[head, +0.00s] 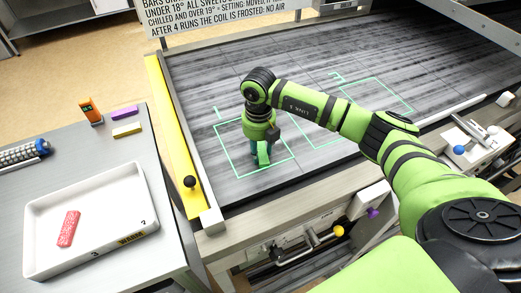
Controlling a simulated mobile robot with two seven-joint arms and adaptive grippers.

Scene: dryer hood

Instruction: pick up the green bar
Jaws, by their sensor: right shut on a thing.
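My right gripper (262,158) points down inside the left green-outlined square, marked 1, on the dark streaked belt (210,75). It is shut on a narrow green bar (264,153), which shows between its fingers. I cannot tell whether the bar touches the belt. My left gripper is out of view.
A side table at left holds a white tray (108,181) with a red bar (68,229). Purple (124,112) and yellow (126,130) bars and an orange device (91,111) lie behind it. A yellow rail (172,130) with a black knob (190,182) edges the belt.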

